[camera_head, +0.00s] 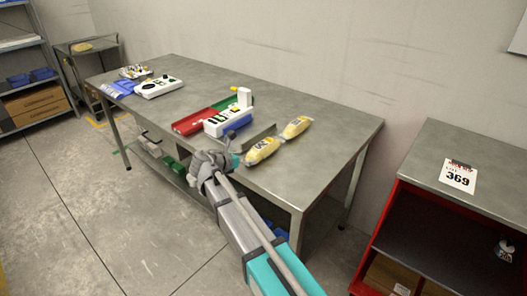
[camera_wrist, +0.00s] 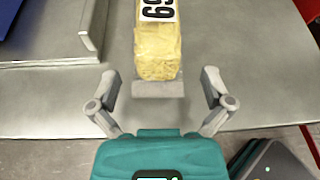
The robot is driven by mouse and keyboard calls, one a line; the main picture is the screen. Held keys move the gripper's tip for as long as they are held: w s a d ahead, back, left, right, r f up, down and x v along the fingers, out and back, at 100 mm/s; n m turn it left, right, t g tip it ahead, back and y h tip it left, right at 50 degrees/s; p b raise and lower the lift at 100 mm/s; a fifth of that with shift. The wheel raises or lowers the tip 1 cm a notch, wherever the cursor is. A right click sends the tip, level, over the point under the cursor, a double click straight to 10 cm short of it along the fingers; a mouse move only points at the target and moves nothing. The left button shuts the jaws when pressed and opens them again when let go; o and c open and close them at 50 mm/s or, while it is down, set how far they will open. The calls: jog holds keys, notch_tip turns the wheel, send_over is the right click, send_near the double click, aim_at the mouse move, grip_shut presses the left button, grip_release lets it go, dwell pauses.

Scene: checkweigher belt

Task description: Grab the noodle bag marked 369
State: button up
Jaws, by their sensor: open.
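Two yellow noodle bags lie on the metal table in the head view: a nearer one (camera_head: 262,151) and a farther one (camera_head: 297,127). In the wrist view a yellow noodle bag (camera_wrist: 157,50) lies ahead with a white label, cut off at the top edge, whose visible sideways digits look like 69. My gripper (camera_wrist: 159,78) is open, with one finger on each side of the bag's near end and clear gaps between. In the head view my gripper (camera_head: 236,160) is beside the nearer bag. The label on the farther bag is too small to read.
A sign reading 369 (camera_head: 458,176) lies on the red cabinet's top at right. The table's right end (camera_head: 345,125) is clear.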

aim_at(249, 157)
jog(key=b+x, duration=0.1)
jog(key=x, duration=0.3)
jog(key=shift+w+a+f+b, duration=0.1)
jog(key=shift+w+b, duration=0.1)
jog(key=shift+b, duration=0.15)
jog(key=shift+w+d, duration=0.3)
jog(key=shift+d, duration=0.05)
jog(key=c, duration=1.1)
